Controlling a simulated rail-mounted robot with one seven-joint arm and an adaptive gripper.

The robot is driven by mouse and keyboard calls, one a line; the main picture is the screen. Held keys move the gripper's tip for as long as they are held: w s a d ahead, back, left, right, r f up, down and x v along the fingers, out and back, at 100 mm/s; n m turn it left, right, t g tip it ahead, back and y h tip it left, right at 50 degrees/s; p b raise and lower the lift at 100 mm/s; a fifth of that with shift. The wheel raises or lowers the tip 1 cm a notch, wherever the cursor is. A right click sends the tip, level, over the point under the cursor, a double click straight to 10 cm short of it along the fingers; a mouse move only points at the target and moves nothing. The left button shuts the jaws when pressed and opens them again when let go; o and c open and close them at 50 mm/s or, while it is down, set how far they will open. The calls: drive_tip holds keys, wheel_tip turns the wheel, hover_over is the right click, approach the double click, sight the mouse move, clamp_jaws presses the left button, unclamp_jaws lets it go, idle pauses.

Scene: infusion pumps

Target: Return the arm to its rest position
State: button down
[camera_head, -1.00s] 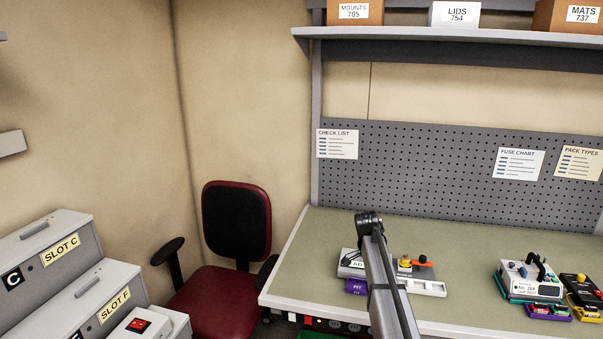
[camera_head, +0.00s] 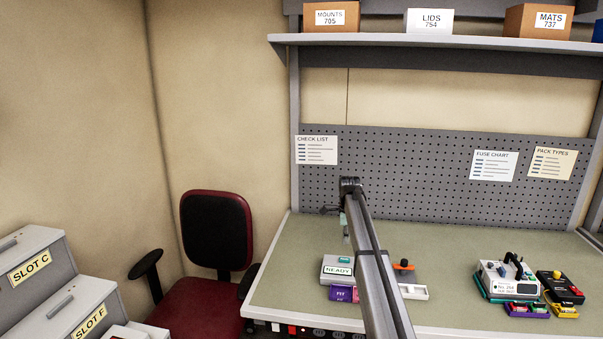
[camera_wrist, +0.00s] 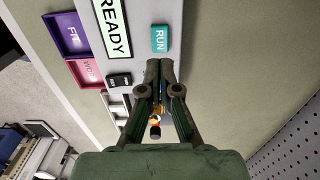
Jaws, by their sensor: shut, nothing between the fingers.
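My arm (camera_head: 370,262) reaches up over the workbench in the head view. My gripper shows in the wrist view (camera_wrist: 158,68), with its fingertips together and nothing between them. Below it lies a grey device with a READY display (camera_wrist: 113,28) and a teal RUN button (camera_wrist: 160,38). My gripper is apart from the device, above it. In the head view the READY device (camera_head: 338,266) stands on the bench, with my arm hiding part of its right side. An orange and black knob (camera_head: 403,266) shows right of my arm.
A pump unit (camera_head: 507,279) and a black unit (camera_head: 560,287) stand at the right of the bench (camera_head: 450,240). A pegboard (camera_head: 430,190) and a shelf (camera_head: 430,42) rise behind. A red chair (camera_head: 215,250) and slot cabinets (camera_head: 40,270) are at the left.

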sight(344, 259)
drive_tip(key=shift+f+b, duration=0.8)
drive_tip(key=shift+f, duration=1.85)
drive_tip(key=shift+f+b, duration=0.3)
drive_tip(key=shift+f, duration=0.85)
drive_tip(key=shift+r, duration=0.15)
wheel_tip(344, 259, up, 8)
drive_tip(key=p, duration=0.3)
idle(0.4)
